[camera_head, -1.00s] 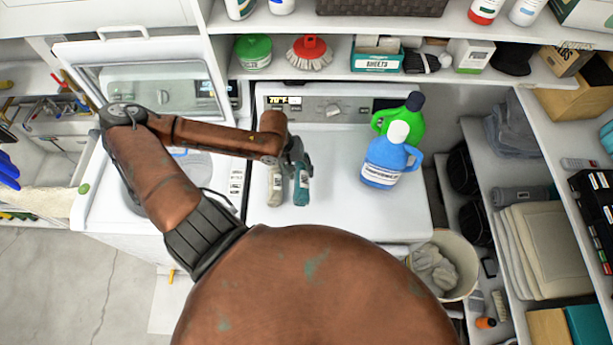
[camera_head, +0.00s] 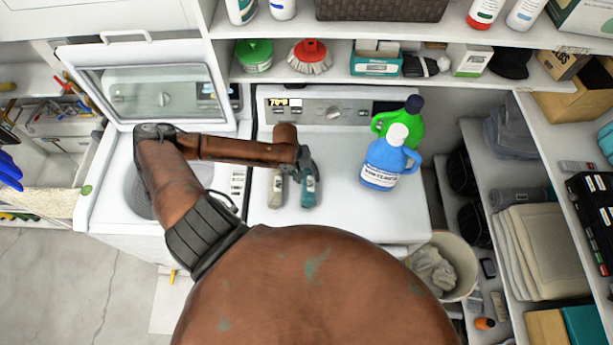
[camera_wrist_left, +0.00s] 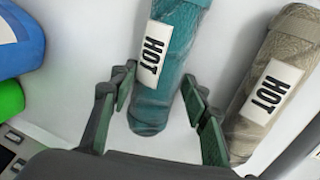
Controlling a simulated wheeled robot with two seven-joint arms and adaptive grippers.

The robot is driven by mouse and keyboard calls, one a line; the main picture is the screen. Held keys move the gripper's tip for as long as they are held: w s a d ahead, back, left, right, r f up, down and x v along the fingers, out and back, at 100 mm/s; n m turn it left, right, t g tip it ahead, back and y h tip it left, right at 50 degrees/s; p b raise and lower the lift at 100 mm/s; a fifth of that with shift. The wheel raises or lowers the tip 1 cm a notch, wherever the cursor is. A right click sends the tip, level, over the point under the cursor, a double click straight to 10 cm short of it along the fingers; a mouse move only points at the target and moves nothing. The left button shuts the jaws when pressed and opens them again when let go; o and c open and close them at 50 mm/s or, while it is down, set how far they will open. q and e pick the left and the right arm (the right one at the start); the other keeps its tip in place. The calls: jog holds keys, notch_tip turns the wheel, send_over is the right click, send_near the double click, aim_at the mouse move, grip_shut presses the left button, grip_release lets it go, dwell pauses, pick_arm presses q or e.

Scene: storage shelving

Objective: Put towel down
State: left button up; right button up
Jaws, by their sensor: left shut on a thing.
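My left gripper (camera_head: 303,164) is shut on a teal rolled towel (camera_head: 309,192) over the white top of the machine (camera_head: 345,215). In the left wrist view, the gripper (camera_wrist_left: 160,97) has its fingers on both sides of the teal towel (camera_wrist_left: 172,60), which bears a white "HOT" label. I cannot tell whether this towel touches the white top. A beige rolled towel (camera_head: 276,190), also labelled "HOT", lies just left of the teal one, a small gap apart; it also shows in the left wrist view (camera_wrist_left: 262,85). My right gripper is not in view.
A blue bottle (camera_head: 388,160) and a green bottle (camera_head: 405,122) stand to the right on the same top. The washer's lid (camera_head: 150,85) is open at left. A shelf (camera_head: 330,75) with a brush and boxes overhangs the back. The front right of the top is clear.

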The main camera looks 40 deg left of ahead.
pick_arm(q)
jog(key=o, duration=1.3)
jog(key=shift+b+v, duration=0.55)
jog(key=shift+v, duration=5.55)
